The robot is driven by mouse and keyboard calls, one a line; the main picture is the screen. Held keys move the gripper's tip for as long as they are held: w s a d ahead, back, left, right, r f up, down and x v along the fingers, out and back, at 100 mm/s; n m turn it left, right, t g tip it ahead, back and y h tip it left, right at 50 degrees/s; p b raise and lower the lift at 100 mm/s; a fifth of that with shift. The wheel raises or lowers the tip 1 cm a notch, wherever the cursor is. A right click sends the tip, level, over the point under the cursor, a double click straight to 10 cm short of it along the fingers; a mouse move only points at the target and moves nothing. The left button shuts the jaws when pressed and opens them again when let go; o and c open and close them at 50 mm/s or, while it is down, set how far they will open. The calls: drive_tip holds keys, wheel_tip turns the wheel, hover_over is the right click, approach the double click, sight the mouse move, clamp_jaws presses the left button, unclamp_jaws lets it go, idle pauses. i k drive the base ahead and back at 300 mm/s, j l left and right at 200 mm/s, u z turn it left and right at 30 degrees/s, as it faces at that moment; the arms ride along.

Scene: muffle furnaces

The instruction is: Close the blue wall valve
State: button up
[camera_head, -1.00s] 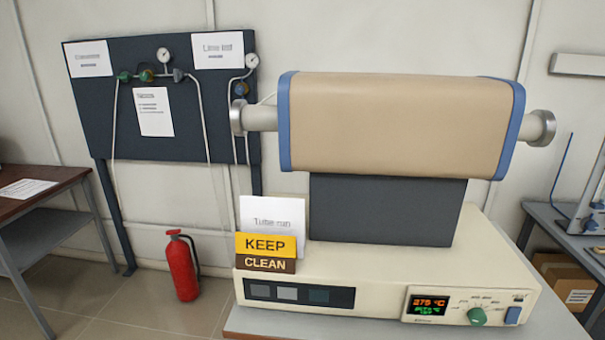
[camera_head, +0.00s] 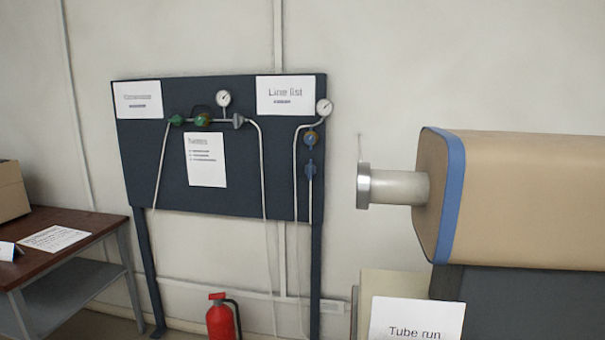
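A dark wall panel (camera_head: 240,175) on legs carries gas lines, gauges and valves. On its right line, below a round gauge (camera_head: 324,107), sits a blue round fitting (camera_head: 311,138). A second blue fitting, shaped like a valve handle (camera_head: 310,171), is just under it. Whether the handle is open or shut is too small to tell. Two green knobs (camera_head: 202,120) (camera_head: 177,120) are on the upper left line. My gripper is not in view.
A tan tube furnace (camera_head: 525,195) with a metal end flange (camera_head: 363,186) stands at the right, near the panel. A red fire extinguisher (camera_head: 220,320) stands on the floor below the panel. A brown table (camera_head: 75,245) is at the left.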

sight(310, 170)
drive_tip(key=j, duration=0.25)
drive_tip(key=i+j, duration=0.15)
drive_tip(key=j, duration=0.2)
drive_tip(key=i+j, duration=0.15)
drive_tip(key=j, duration=0.2)
drive_tip(key=i+j, duration=0.15)
drive_tip(key=j, duration=0.2)
drive_tip(key=i+j, duration=0.15)
drive_tip(key=j, duration=0.15)
drive_tip(key=i+j, duration=0.15)
drive_tip(key=j, duration=0.2)
drive_tip(key=i+j, duration=0.15)
drive_tip(key=j, duration=0.2)
